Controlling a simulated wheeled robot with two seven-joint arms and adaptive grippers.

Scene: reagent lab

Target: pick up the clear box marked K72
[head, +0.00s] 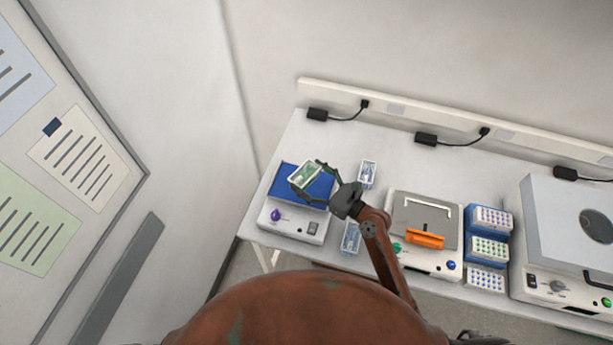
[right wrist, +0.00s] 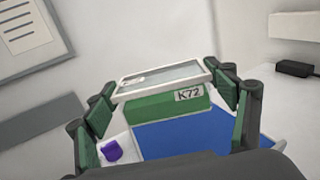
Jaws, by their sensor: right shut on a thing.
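The clear box marked K72 (head: 304,176) has a green lower part and a pale rim. In the right wrist view the box (right wrist: 165,104) shows its K72 label facing me. My right gripper (head: 310,179) is shut on the box, with a finger on each side of it; the fingers also show in the right wrist view (right wrist: 168,110). The box is over the blue top of a white device (head: 285,222). I cannot tell for sure whether it touches that top. My left gripper is not in view.
Two more small clear boxes with blue contents stand on the bench, one behind (head: 368,172) and one in front (head: 350,238) of my right arm. A device with an orange handle (head: 425,239), blue tube racks (head: 489,248) and a large white machine (head: 570,240) stand to the right.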

